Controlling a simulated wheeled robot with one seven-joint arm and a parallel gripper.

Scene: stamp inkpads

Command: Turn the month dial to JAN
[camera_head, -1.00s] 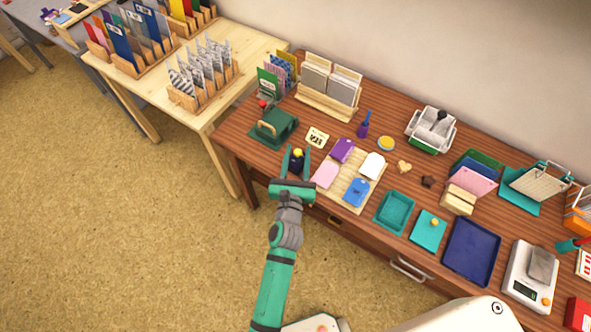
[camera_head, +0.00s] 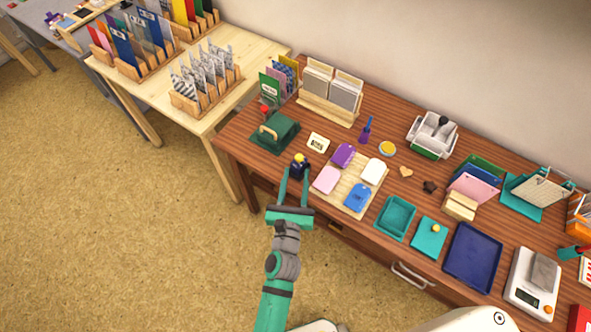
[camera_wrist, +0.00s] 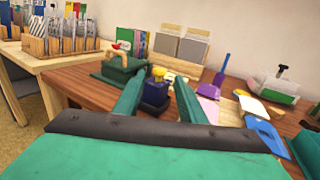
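A small dark blue block with a yellow knob on top (camera_head: 299,168), which looks like the dial, stands near the table's front left edge. It also shows in the wrist view (camera_wrist: 155,93), beyond and between my fingertips. My gripper (camera_head: 294,180) is open, one finger to each side, with its palm well back from the block. Whether a fingertip touches the block I cannot tell. A small cream card with dark marks (camera_head: 318,142) lies behind the block; its lettering is too small to read. No month lettering is legible on the block.
A green hand-press (camera_head: 274,130) stands to the left behind the block. A wooden board (camera_head: 342,197) with purple, white, pink and blue pads lies to the right. A card rack (camera_head: 330,95) stands at the back. Floor is free in front of the table.

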